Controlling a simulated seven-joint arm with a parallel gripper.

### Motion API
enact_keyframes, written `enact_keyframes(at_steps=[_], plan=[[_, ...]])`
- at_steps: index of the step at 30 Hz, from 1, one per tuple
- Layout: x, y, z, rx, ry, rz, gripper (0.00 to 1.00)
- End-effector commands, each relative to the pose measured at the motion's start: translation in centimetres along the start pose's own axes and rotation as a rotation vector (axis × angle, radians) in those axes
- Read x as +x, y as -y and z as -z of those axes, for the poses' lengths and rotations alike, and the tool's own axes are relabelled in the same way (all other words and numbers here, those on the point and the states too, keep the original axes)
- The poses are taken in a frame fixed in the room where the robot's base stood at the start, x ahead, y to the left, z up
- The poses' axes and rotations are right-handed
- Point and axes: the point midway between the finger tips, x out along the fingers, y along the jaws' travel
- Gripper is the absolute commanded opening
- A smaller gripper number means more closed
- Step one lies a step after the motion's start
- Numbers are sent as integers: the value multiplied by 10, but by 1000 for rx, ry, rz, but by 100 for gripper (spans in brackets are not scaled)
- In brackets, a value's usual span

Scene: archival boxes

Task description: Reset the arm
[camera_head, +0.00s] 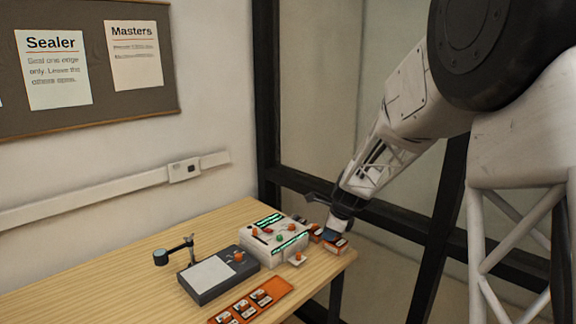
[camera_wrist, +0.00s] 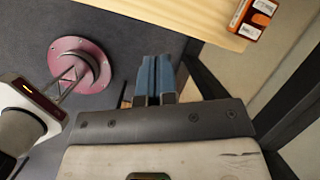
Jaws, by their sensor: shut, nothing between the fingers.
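My gripper (camera_head: 333,236) is at the far right corner of the table in the head view, at the end of my lowered arm. In the wrist view its two blue fingers (camera_wrist: 155,78) are side by side and shut, with nothing between them. They point toward the wooden table (camera_wrist: 180,12), with grey floor seen around them. An orange-and-white box (camera_wrist: 252,17) lies near the table edge at the upper right of the wrist view, apart from the fingers. In the head view, orange boxes (camera_head: 315,236) sit by my gripper, which partly hides them.
A white machine (camera_head: 262,248) with green displays stands left of my gripper. Left of it are a dark device (camera_head: 212,287) with a pale pad and an orange tray (camera_head: 284,287) of small boxes. Dark window framing (camera_head: 400,222) is behind my arm. The table's left front is clear.

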Motion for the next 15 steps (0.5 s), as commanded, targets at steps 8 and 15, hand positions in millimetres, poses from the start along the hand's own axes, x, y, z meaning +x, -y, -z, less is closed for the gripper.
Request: enact_keyframes(at_steps=[8, 15], plan=[[-57, -51, 6, -271, -27, 5, 0], [-98, -97, 16, -504, -56, 1, 0]])
